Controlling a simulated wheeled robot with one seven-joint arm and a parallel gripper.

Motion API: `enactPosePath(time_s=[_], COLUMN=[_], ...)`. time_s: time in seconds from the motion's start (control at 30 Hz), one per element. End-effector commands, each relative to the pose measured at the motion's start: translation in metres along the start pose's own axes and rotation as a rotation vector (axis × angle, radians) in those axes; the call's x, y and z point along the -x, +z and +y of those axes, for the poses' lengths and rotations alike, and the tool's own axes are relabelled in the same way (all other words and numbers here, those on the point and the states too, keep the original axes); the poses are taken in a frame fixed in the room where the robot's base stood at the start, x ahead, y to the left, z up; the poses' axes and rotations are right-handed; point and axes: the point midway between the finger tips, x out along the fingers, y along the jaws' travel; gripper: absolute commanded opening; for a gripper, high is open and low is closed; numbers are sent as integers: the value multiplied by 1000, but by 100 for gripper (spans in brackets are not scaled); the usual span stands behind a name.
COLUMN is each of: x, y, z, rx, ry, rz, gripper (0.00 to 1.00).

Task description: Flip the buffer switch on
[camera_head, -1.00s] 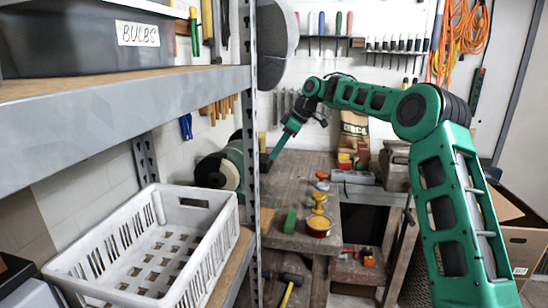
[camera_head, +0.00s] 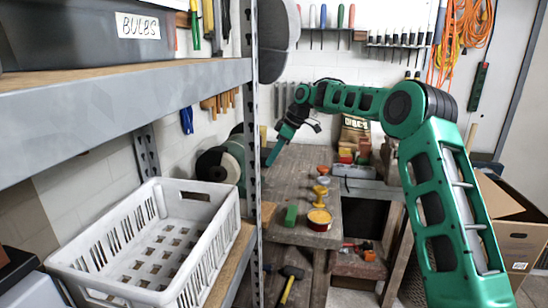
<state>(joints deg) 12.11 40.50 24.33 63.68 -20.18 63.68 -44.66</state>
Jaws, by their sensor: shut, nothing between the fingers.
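My gripper (camera_head: 272,157) is at the end of my green arm, pointing down, just right of the post and beside the buffer. Its narrow fingers look shut and hold nothing. I cannot tell whether they touch the buffer.
A white crate (camera_head: 150,240) sits on the lower shelf, under a dark bin labelled BULBS (camera_head: 90,28). A cardboard box (camera_head: 515,225) stands at right.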

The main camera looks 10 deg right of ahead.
Motion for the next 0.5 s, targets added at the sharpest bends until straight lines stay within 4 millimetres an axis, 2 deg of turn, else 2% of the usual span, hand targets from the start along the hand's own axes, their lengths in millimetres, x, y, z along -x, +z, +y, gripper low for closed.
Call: enactPosePath(time_s=[0.03, 0.3, 0.5], x=[-11, -60, -85], y=[0, 1, 1], z=[-1, -1, -1], rx=[1, 0, 0], ry=[-4, -3, -2], rz=[-2, -2, -1], gripper=[0, 0, 0])
